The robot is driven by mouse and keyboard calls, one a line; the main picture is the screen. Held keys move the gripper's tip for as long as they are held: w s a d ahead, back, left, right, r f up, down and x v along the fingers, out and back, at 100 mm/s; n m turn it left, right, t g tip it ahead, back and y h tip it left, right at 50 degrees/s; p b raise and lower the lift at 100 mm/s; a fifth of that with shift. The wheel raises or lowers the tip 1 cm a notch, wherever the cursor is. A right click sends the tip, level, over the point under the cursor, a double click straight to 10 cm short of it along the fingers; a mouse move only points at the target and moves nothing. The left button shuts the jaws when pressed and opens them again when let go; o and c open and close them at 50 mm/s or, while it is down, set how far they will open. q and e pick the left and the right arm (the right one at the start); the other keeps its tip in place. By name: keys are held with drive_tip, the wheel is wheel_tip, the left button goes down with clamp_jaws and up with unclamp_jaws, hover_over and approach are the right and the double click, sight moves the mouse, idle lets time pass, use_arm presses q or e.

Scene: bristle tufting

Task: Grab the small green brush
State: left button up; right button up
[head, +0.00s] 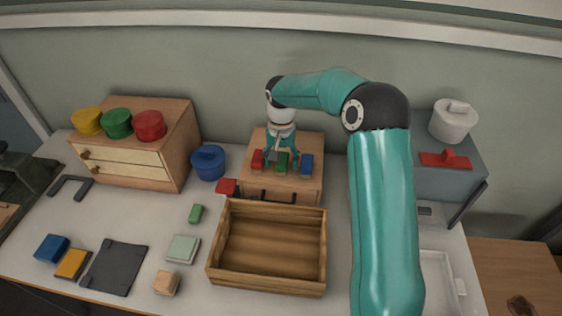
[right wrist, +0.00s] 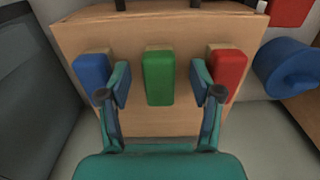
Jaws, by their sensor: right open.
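The small green brush (head: 282,168) sits on top of a wooden block (head: 258,187), between a red brush (head: 257,160) and a blue brush (head: 307,165). My right gripper (head: 283,155) is open over the block. In the right wrist view the green brush (right wrist: 158,78) stands between the two spread fingers of my right gripper (right wrist: 160,88), with a gap on each side. There the blue brush (right wrist: 90,72) is outside the left finger and the red brush (right wrist: 227,70) outside the right one. My left gripper is not in view.
An open wooden tray (head: 268,284) stands in front of the block. A blue pot (head: 208,163) and a small red item (head: 226,187) are to its left. A green block (head: 196,213) lies on the table. A drawer cabinet (head: 180,150) stands at the back left.

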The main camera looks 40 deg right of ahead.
drive_tip(key=shift+s+f, duration=0.1)
drive_tip(key=shift+f, duration=0.65)
drive_tip(key=c, duration=1.2)
drive_tip(key=shift+r, duration=0.15)
